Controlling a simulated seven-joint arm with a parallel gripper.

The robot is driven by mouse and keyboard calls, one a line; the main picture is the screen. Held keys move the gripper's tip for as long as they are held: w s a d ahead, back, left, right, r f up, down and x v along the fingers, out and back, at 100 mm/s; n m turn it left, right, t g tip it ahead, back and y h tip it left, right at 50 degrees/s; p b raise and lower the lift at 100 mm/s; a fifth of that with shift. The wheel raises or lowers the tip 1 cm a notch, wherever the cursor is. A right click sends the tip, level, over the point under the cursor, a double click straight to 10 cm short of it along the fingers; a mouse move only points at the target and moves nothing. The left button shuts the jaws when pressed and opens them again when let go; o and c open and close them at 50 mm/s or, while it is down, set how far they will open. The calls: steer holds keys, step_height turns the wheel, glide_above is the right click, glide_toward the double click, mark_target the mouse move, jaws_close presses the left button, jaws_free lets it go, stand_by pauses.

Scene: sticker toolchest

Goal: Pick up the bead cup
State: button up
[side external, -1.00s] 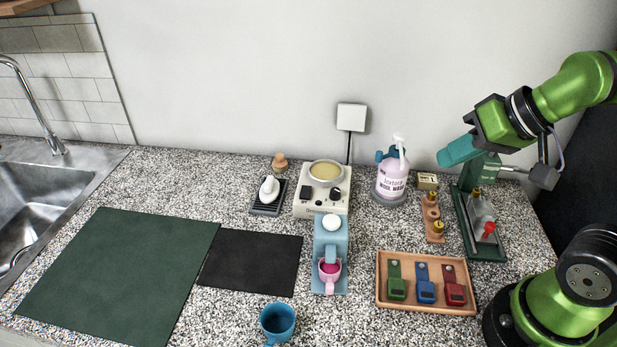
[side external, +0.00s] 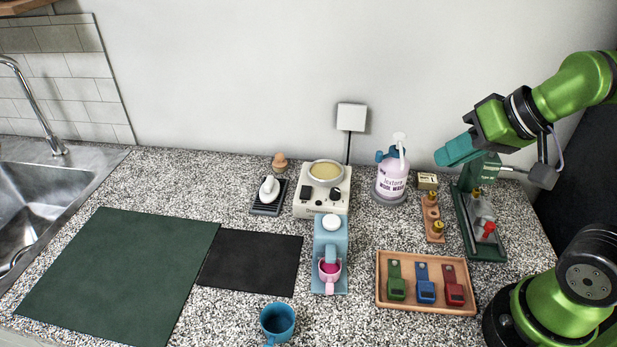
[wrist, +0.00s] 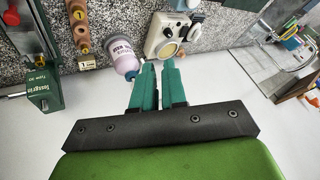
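A small pink cup (side external: 330,283) with magenta contents stands under the spout of a light-blue dispenser (side external: 331,238) in the side view; it looks like the bead cup, though its contents are too small to make out. A blue mug (side external: 277,321) stands at the front edge of the counter. My gripper (side external: 442,157) is high at the right, well away from both cups. In the wrist view its teal fingers (wrist: 158,66) are a little apart with nothing between them. I cannot make out the pink cup in the wrist view.
A wooden tray (side external: 383,302) with green, blue and red items lies right of the dispenser. Behind are a wool wash bottle (side external: 391,183), a cream warmer (side external: 306,205) and a green press (side external: 489,254). Dark mats (side external: 120,275) lie left, by the sink.

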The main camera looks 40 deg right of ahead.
steer(key=o, duration=0.6)
steer(key=shift+a, duration=0.1)
steer(key=m+g+h, duration=0.2)
steer(key=m+g, duration=0.2)
steer(key=g, duration=0.3)
glide_above(330, 284)
step_height(330, 284, down, 7)
step_height(330, 284, down, 16)
steer(key=shift+r, duration=0.1)
